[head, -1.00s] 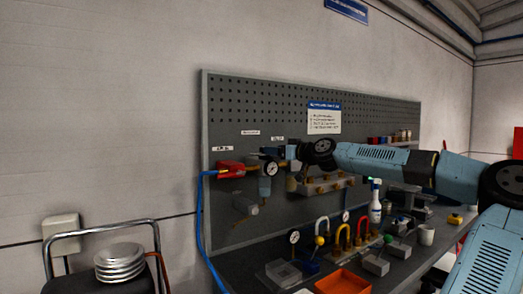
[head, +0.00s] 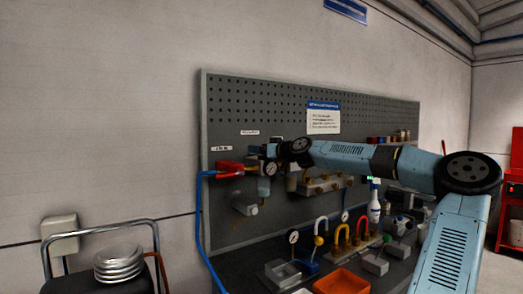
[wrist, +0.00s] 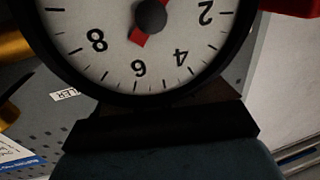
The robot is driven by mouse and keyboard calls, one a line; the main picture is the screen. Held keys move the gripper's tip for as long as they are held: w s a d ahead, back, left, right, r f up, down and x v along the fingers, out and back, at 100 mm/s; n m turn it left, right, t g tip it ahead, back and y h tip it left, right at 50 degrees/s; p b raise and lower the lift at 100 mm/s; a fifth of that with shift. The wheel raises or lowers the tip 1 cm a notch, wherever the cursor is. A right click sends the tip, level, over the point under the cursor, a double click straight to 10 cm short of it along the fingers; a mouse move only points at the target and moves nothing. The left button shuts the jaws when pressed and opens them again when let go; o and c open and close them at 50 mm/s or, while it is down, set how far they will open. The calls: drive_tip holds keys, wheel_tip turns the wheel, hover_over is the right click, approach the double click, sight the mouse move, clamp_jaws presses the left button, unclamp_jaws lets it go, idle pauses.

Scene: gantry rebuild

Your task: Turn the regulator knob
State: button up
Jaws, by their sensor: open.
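The regulator's round white gauge (head: 270,168) with a black rim is on the pegboard beside a red fitting (head: 229,167). In the wrist view the gauge (wrist: 112,62) fills the upper part, with a red needle and a dark hub. A black block and a blue-grey body (wrist: 165,160) show below it. The knob itself cannot be made out clearly; my gripper and wrist crowd that spot. My gripper (head: 282,151) is open, right at the regulator, just above and right of the gauge. Its fingertips are too small to tell whether they touch the knob.
A blue hose (head: 199,220) hangs left of the pegboard (head: 232,115). A brass manifold (head: 322,186) is mounted right of the regulator, below my arm. The bench below holds an orange tray (head: 341,281), a spray bottle (head: 374,207) and several fittings. A trolley with plates (head: 118,261) stands at left.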

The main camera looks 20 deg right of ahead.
drive_tip(key=shift+c, duration=0.3)
drive_tip(key=shift+d, duration=0.1)
drive_tip(key=c, duration=0.9)
drive_tip(key=shift+m+t+h, duration=0.4)
drive_tip(key=shift+m+h, duration=0.1)
drive_tip(key=shift+h, duration=0.4)
drive_tip(key=shift+d+r+m+t+h, duration=0.1)
drive_tip(key=shift+m+t+h, duration=0.2)
drive_tip(key=shift+m+h, duration=1)
drive_tip(key=shift+h, duration=0.6)
drive_tip(key=shift+d+m+h, duration=0.15)
drive_tip(key=shift+m+h, duration=1.45)
drive_tip(key=shift+h, duration=0.9)
drive_tip(key=shift+s+d+m+g+h, duration=0.1)
drive_tip(key=shift+m+g+h, duration=0.65)
drive_tip(key=shift+h, duration=0.45)
drive_tip(key=shift+w+d+m+g+h, duration=0.15)
drive_tip(key=shift+m+g+h, duration=0.35)
drive_tip(key=shift+m+h, duration=0.6)
drive_tip(key=shift+s+d+m+g+h, duration=0.15)
drive_tip(key=shift+m+g+h, duration=0.55)
drive_tip(key=shift+h, duration=0.6)
